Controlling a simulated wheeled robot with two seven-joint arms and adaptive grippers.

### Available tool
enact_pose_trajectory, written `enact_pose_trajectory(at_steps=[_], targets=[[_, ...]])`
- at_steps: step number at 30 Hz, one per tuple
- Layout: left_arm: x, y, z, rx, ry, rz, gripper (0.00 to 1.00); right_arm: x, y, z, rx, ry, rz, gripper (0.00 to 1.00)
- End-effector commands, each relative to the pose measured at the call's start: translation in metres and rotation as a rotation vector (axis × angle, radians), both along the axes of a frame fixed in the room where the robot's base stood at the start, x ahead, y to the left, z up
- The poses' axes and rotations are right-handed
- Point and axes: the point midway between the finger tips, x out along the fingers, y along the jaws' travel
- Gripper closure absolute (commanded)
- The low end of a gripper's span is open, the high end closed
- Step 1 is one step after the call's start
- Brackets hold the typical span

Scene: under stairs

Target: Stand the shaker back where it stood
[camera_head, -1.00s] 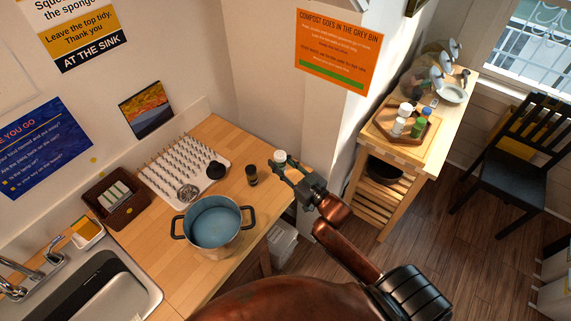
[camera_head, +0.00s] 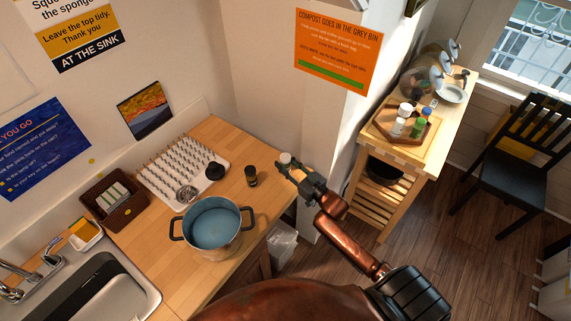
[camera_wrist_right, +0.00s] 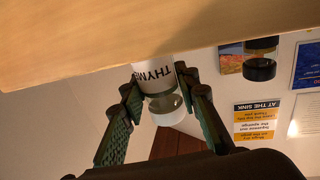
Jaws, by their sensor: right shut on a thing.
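My right gripper (camera_head: 287,167) is shut on a small shaker (camera_head: 285,157) at the right end of the wooden counter, by the white wall corner. In the right wrist view, which is upside down, the shaker (camera_wrist_right: 157,88) has a white label reading THYME and a clear upper part. The fingers of my right gripper (camera_wrist_right: 158,90) lie on both sides of it. The shaker's base is at the counter surface (camera_wrist_right: 220,30); I cannot tell if they touch. A dark-capped jar (camera_head: 251,175) stands on the counter to its left. My left gripper is not in view.
A blue-lined pot (camera_head: 213,226) stands at the counter's front, near a white peg drying rack (camera_head: 181,166). A brown basket (camera_head: 125,213) and the sink (camera_head: 118,272) are further left. A wooden trolley (camera_head: 392,147) with a tray of several bottles stands at the right, past the wall.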

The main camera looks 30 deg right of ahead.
Motion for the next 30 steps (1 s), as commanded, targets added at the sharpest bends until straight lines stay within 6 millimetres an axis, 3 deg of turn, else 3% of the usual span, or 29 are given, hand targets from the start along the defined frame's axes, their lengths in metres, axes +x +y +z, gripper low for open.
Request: enact_pose_trajectory(at_steps=[7,8,15,25,30], targets=[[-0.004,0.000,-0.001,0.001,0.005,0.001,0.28,0.000,0.000,-0.001,-0.001,-0.001,0.000,1.00],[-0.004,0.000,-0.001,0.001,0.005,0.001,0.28,0.000,0.000,-0.002,-0.001,0.000,0.000,0.70],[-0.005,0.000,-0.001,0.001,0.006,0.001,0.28,0.000,0.000,-0.001,0.000,0.000,0.000,0.54],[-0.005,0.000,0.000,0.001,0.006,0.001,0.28,-0.001,0.000,0.001,0.000,0.001,0.000,0.54],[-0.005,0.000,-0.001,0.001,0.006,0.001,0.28,-0.024,-0.005,-0.002,-0.001,0.004,-0.002,0.54]])
